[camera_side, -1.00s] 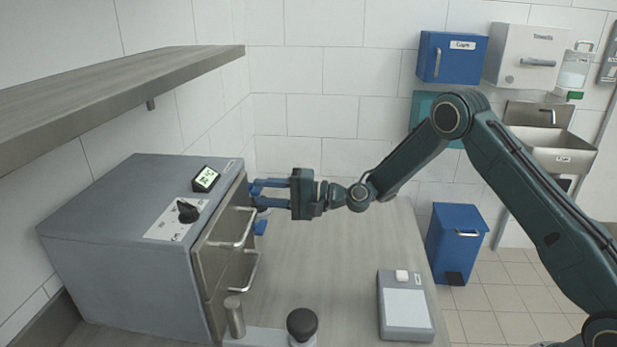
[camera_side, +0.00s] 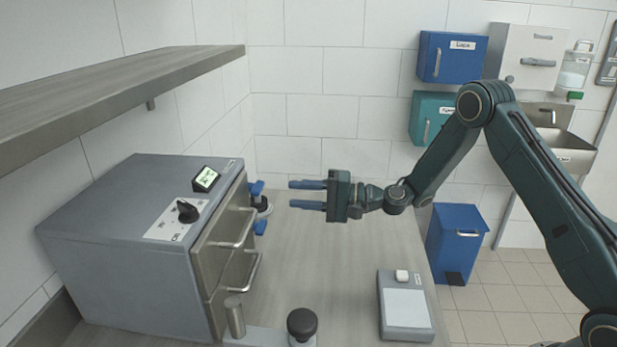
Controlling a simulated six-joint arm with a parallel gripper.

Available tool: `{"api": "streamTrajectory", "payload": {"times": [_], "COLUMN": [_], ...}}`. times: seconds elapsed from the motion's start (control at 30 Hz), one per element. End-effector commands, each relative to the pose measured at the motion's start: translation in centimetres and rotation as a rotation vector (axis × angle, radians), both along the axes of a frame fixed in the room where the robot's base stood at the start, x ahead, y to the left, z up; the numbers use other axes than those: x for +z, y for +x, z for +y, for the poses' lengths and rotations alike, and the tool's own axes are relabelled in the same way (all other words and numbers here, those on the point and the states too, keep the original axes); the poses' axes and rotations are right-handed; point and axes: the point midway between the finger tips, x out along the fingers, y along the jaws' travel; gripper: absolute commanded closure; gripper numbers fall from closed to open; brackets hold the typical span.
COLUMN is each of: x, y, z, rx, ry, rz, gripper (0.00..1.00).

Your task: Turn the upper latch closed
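A grey oven-like cabinet (camera_side: 130,215) stands on the left of the bench, with two steel doors on its right-facing front. The blue upper latch (camera_side: 257,188) sticks out at the far edge of that front, and a blue lower latch (camera_side: 260,227) sits below it. A dark and white round part (camera_side: 262,206) lies between them. How far either latch is turned is too small to tell. My gripper (camera_side: 307,195) is level, pointing left at the latches. Its two blue fingers are apart, with nothing between them, and it stands clear to the right of the upper latch.
The upper door (camera_side: 216,242) has a bar handle and looks shut. A grey scale-like device (camera_side: 405,308) and a black-topped knob (camera_side: 302,324) are near the bench front. A shelf (camera_side: 110,85) overhangs the left. The bench middle (camera_side: 320,260) is clear.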

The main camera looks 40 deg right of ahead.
Motion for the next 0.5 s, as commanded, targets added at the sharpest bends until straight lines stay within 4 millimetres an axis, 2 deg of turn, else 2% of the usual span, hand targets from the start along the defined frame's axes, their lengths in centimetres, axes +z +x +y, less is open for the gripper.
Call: {"api": "streamTrajectory", "payload": {"times": [0.2,0.5], "x": [0.0,0.0], "y": [-2.0,-3.0], "z": [-2.1,-3.0], "rx": [-0.002,0.000], "ry": [-0.001,-0.001], "rz": [0.001,-0.001], "gripper": [0.66,0.66]}}
